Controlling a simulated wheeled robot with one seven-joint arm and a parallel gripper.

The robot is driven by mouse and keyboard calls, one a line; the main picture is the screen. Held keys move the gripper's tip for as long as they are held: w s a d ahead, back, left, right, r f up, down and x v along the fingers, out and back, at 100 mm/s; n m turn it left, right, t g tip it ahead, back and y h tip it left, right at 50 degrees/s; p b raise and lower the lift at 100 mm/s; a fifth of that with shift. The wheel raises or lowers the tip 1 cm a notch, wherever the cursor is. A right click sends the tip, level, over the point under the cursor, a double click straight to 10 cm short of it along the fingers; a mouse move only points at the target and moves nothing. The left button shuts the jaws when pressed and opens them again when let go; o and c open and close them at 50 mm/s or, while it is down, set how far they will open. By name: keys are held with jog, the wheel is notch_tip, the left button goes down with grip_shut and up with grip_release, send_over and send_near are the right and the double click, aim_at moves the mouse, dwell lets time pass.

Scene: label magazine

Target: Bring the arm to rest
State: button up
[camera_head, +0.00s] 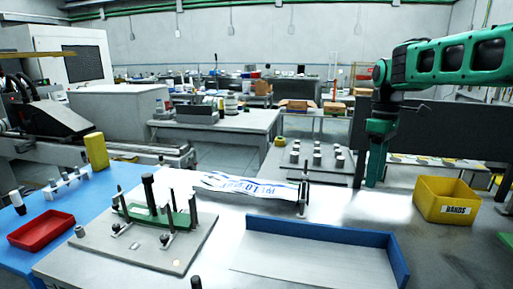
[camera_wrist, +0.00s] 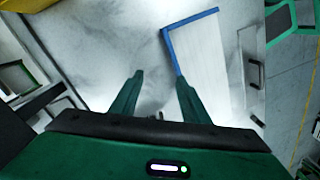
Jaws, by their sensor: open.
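My green arm reaches in from the right in the head view, with its wrist bent downward. My gripper (camera_head: 374,172) hangs above the grey table, left of the yellow bin. In the wrist view my gripper (camera_wrist: 158,82) shows two green fingers spread apart with nothing between them. Below the fingers is bare table surface, and a blue-edged white board (camera_wrist: 203,60) lies to their right. The same white board (camera_head: 310,262) sits at the front of the table in the head view.
A yellow bin (camera_head: 447,200) labelled BANDS stands at the right. A fixture plate (camera_head: 95,247) with upright posts and a green part (camera_head: 160,218) is at the left. A printed label strip (camera_head: 240,185) lies behind it. A red tray (camera_head: 41,230) sits on a blue surface.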

jog(key=s+d+f+m, duration=0.3)
jog(key=s+f+m, duration=0.1)
jog(key=s, duration=0.6)
jog(key=s+d+f+m, duration=0.3)
jog(key=s+f+m, duration=0.2)
jog(key=s, duration=0.6)
jog(key=s+d+f+m+t, duration=0.1)
jog(key=s+d+f+m, duration=0.2)
jog(key=s+m, duration=0.3)
jog(key=shift+s+d+f+m, duration=0.1)
jog(key=shift+s+f+m, duration=0.1)
jog(key=shift+s, duration=0.7)
jog(key=shift+s+a+f+m, duration=0.1)
jog(key=shift+s+f, duration=0.15)
jog(key=shift+s, duration=0.7)
jog(key=shift+s+d+f+m, duration=0.1)
jog(key=shift+s+f, duration=0.1)
jog(key=shift+s, duration=0.7)
jog(key=shift+w+f, duration=0.3)
jog(key=shift+w, duration=0.5)
jog(key=shift+s+r, duration=0.1)
jog(key=shift+s, duration=0.05)
